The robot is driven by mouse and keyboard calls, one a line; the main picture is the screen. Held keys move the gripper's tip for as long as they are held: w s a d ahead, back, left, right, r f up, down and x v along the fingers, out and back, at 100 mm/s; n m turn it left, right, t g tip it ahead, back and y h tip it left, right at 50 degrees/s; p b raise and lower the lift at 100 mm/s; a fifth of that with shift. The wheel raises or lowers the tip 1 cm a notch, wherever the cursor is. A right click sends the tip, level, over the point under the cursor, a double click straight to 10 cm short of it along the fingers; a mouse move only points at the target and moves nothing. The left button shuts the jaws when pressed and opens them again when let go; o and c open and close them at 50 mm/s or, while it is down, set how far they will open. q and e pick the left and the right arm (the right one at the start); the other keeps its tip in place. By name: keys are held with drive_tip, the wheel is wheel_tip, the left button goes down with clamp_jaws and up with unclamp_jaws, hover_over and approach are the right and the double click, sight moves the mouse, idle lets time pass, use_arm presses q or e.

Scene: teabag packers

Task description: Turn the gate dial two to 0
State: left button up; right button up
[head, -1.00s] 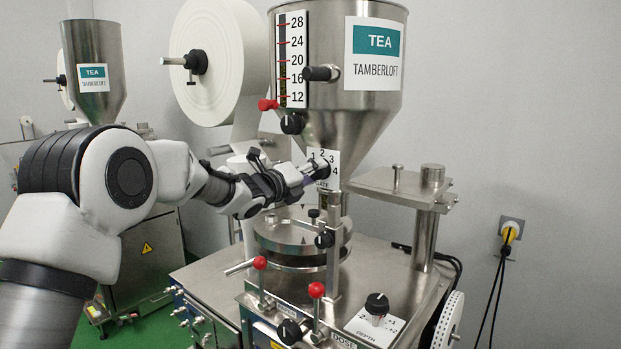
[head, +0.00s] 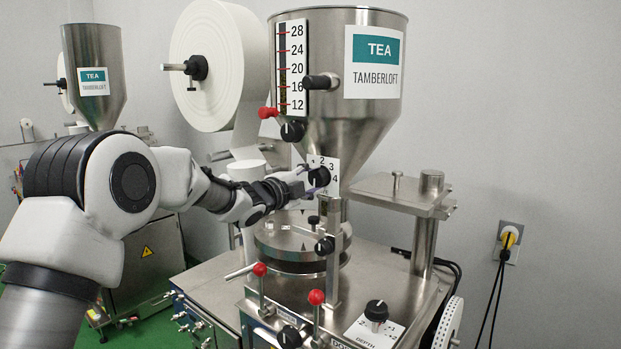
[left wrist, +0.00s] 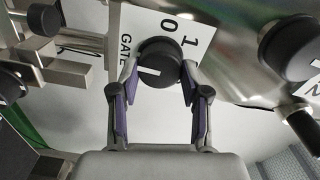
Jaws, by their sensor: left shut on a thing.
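The gate dial (head: 319,177) is a black knob on a white plate (head: 333,162) under the big hopper. The plate shows the numbers 1 to 4 in the head view. In the left wrist view the dial (left wrist: 160,56) sits beside a 0, a 1 and the word GATE, with a white mark low on its face. My left gripper (head: 311,183) has its fingers on either side of the dial, shut on it. Its purple-lined fingers also show in the left wrist view (left wrist: 159,78). The fingers hide part of the plate. My right gripper is not in view.
Red-tipped levers (head: 316,297) and a depth dial (head: 376,310) stand below. A paper roll (head: 222,68) hangs behind my left arm.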

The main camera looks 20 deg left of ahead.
use_arm(q)
drive_tip(key=shift+r+n, duration=0.2)
drive_tip(key=shift+n, duration=0.3)
drive_tip(key=o, duration=1.1)
drive_tip(key=shift+c, duration=0.2)
drive_tip(key=shift+o, duration=0.4)
drive_tip(key=shift+w+d+f, duration=0.15)
drive_tip(key=shift+w+d, duration=0.1)
drive_tip(key=shift+s, duration=0.1)
drive_tip(key=shift+s+a, duration=0.25)
drive_tip(key=shift+s, duration=0.05)
drive_tip(key=v, duration=1.1)
drive_tip(key=shift+d, duration=0.15)
drive_tip(key=shift+s, duration=0.1)
